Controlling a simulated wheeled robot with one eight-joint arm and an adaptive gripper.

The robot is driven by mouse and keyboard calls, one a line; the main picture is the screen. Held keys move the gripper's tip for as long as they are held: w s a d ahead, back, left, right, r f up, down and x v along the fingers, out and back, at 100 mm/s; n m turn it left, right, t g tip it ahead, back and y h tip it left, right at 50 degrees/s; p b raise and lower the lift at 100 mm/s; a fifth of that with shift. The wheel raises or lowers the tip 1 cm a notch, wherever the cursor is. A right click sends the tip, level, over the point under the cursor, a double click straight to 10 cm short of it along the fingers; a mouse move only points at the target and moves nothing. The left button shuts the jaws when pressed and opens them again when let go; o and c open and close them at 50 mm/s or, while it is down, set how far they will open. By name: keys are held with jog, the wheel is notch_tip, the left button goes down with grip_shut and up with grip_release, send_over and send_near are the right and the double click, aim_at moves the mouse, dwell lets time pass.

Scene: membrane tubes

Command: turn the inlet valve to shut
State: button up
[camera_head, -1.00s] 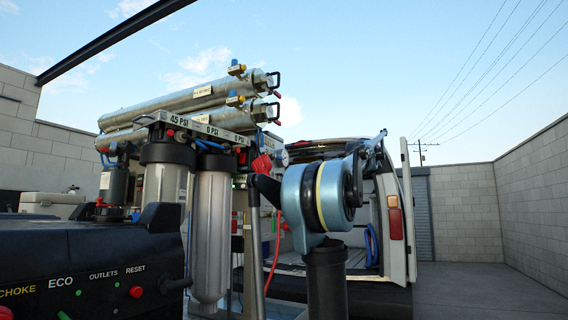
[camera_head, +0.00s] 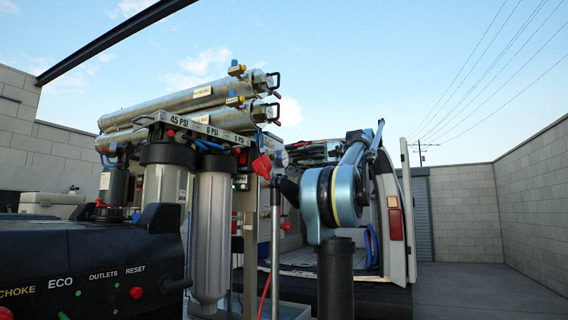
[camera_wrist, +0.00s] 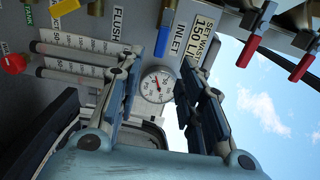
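The inlet valve shows in the wrist view as a blue lever handle (camera_wrist: 163,38) beside an INLET label (camera_wrist: 181,40) on the grey panel. Its lower end lies between the lines of my two fingers, nearer the left one. My gripper (camera_wrist: 157,68) is open, its fingers spread with nothing held. I cannot tell how far the fingertips are from the handle. A round pressure gauge (camera_wrist: 157,85) shows between the fingers. In the head view my gripper cannot be made out, and the blue handle is not discernible.
Two red lever handles (camera_wrist: 250,50) (camera_wrist: 303,67) stand right of the fingers. Clear flow tubes (camera_wrist: 82,50), a red knob (camera_wrist: 14,63) and a yellow handle (camera_wrist: 95,8) are left. Filter housings (camera_head: 211,235) and membrane tubes (camera_head: 185,102) stand before a van (camera_head: 397,235).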

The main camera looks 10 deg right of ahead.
aim_at(281, 158)
jog(key=x, duration=1)
grip_shut()
